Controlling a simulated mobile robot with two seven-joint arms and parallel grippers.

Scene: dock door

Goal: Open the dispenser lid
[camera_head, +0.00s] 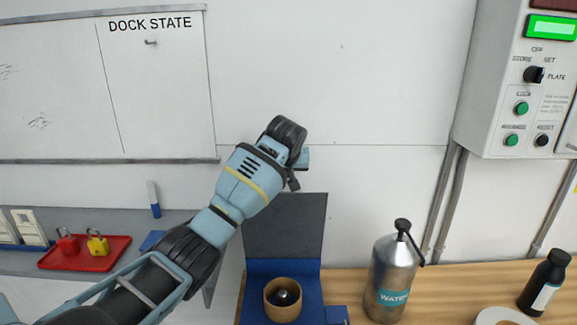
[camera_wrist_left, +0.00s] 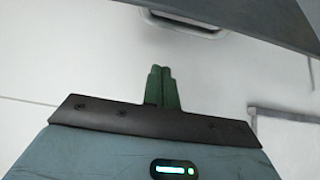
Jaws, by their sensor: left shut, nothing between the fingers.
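The dispenser appears to be the blue box (camera_head: 257,290) on the wooden counter in the head view, with a round tan ring around a dark knob (camera_head: 283,293) on it. A flat dark grey panel (camera_head: 285,228) stands upright at its back, like a raised lid. My left gripper (camera_head: 302,159) is above the panel's top edge, pointing toward the wall, with its arm partly in front of the panel's left side. In the left wrist view its green fingers (camera_wrist_left: 163,88) are together and empty. Contact with the panel cannot be told. My right gripper is not in view.
A steel water bottle (camera_head: 391,280) and a black bottle (camera_head: 544,283) stand to the right on the counter (camera_head: 345,285). A control box (camera_head: 515,90) hangs at the upper right. A red tray (camera_head: 85,252) with padlocks lies left, below a whiteboard (camera_head: 60,90).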

